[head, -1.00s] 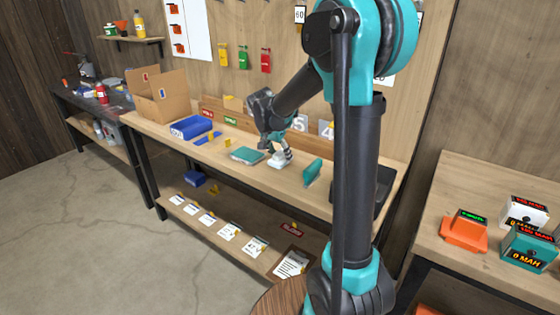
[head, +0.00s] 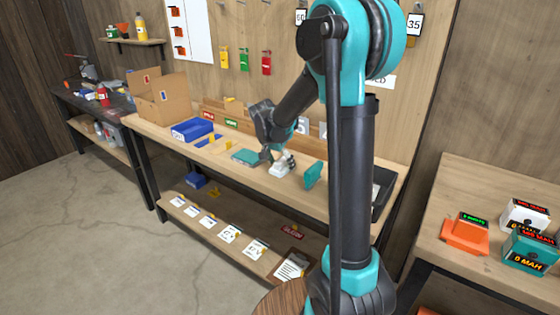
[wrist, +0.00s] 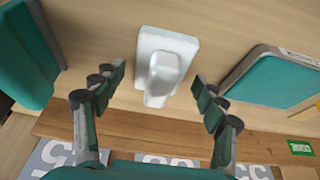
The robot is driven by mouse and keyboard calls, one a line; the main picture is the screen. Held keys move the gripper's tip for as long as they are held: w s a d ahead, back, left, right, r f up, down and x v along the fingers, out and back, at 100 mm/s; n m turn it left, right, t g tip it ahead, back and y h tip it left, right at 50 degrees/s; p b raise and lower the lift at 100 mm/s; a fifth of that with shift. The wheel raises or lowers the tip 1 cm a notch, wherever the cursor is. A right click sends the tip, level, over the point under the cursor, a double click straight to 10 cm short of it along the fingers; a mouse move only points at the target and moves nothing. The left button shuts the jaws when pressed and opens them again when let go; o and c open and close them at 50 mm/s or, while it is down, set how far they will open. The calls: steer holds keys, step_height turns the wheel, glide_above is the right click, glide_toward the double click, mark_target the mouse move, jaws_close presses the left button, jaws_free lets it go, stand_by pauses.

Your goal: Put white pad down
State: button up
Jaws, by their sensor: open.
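The white pad (head: 281,170) lies on the wooden bench top in the head view. In the wrist view the white pad (wrist: 166,66) rests on the bench between and a little beyond the fingertips, with a raised rounded part toward me. My gripper (wrist: 158,90) is open, with a finger on each side of the pad and visible gaps between. In the head view my gripper (head: 278,155) is just above and beside the pad, partly hiding it.
A teal pad (head: 246,157) lies left of the white pad, and an upright teal piece (head: 313,174) stands to its right. A blue bin (head: 192,129) and a cardboard box (head: 160,97) are farther left. Number cards (wrist: 62,158) stand along the bench's back.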

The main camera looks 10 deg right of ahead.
steer(key=shift+f, duration=0.15)
steer(key=v, duration=1.7)
steer(key=shift+s+d+r, duration=0.2)
steer(key=shift+s, duration=0.15)
